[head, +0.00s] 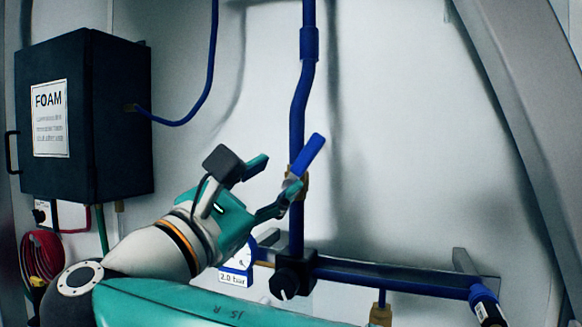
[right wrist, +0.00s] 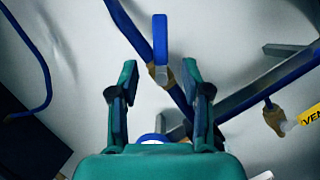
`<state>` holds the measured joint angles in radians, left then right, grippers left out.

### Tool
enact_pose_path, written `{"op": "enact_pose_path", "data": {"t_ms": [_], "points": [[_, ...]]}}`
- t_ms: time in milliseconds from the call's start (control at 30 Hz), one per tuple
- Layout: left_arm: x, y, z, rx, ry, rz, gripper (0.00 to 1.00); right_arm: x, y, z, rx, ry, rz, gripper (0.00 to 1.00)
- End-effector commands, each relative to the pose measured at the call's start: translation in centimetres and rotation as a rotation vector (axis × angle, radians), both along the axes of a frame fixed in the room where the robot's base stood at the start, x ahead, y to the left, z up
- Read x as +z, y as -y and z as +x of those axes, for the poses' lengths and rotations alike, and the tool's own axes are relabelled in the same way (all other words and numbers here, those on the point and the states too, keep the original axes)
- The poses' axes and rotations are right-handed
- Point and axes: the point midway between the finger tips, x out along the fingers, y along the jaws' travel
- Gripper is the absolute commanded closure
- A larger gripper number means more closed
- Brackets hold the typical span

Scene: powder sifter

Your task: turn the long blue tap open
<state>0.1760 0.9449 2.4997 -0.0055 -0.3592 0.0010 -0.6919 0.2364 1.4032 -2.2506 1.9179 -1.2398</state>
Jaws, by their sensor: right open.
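The long blue tap handle (head: 308,155) slants up and to the right from its brass valve (head: 304,186) on the upright blue pipe. In the right wrist view the blue handle (right wrist: 160,40) stands upright, ahead of and centred between the fingertips. My right gripper (head: 272,181) is open and empty, just left of the valve; it also shows in the right wrist view (right wrist: 160,75). One finger overlaps the valve in the head view; I cannot tell whether they touch. My left gripper is not in view.
A black FOAM box (head: 85,115) hangs at the left, with a blue hose (head: 205,90) from its side. A gauge (head: 240,258) marked 2.0 bar and a black knob (head: 291,278) sit below the tap. A blue horizontal pipe (head: 400,281) runs right. A grey beam (head: 525,100) slants at the right.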

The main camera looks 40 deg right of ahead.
Motion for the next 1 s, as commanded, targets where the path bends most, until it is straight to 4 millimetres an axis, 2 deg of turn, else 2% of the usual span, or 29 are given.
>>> {"op": "enact_pose_path", "data": {"t_ms": [33, 200, 467, 500, 567, 667, 767, 867, 900, 967, 1000], "points": [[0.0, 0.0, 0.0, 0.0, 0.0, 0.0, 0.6, -0.2, -0.8, -0.1, 0.003, -0.001, -0.001, 0.52], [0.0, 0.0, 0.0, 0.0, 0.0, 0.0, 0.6, -0.7, -2.0, -0.5, 0.001, 0.0, 0.0, 0.52], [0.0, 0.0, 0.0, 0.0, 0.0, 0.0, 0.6, -0.8, -2.1, -0.5, 0.0, 0.0, 0.0, 0.52], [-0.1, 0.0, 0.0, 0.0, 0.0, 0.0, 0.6, -0.8, -2.1, -0.5, 0.0, 0.0, 0.0, 0.54], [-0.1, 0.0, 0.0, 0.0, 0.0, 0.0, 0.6, -0.8, -2.1, -0.4, 0.002, -0.003, 0.0, 0.64], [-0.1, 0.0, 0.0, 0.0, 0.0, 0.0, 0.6, -1.8, -2.3, 0.8, 0.026, -0.031, -0.002, 0.8], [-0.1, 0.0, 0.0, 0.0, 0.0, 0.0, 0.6, -4.5, -3.0, 4.1, 0.097, -0.11, 0.004, 0.97], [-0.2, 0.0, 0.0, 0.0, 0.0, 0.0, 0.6, -10.2, -3.9, 9.0, 0.211, -0.244, 0.047, 1.0], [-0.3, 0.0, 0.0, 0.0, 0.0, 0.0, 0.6, -13.5, -4.3, 11.0, 0.266, -0.308, 0.083, 1.0], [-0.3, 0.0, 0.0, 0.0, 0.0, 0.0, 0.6, -19.4, -4.8, 13.8, 0.347, -0.414, 0.162, 1.0], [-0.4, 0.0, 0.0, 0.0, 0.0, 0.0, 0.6, -24.0, -5.2, 15.3, 0.398, -0.483, 0.233, 1.0]]}}
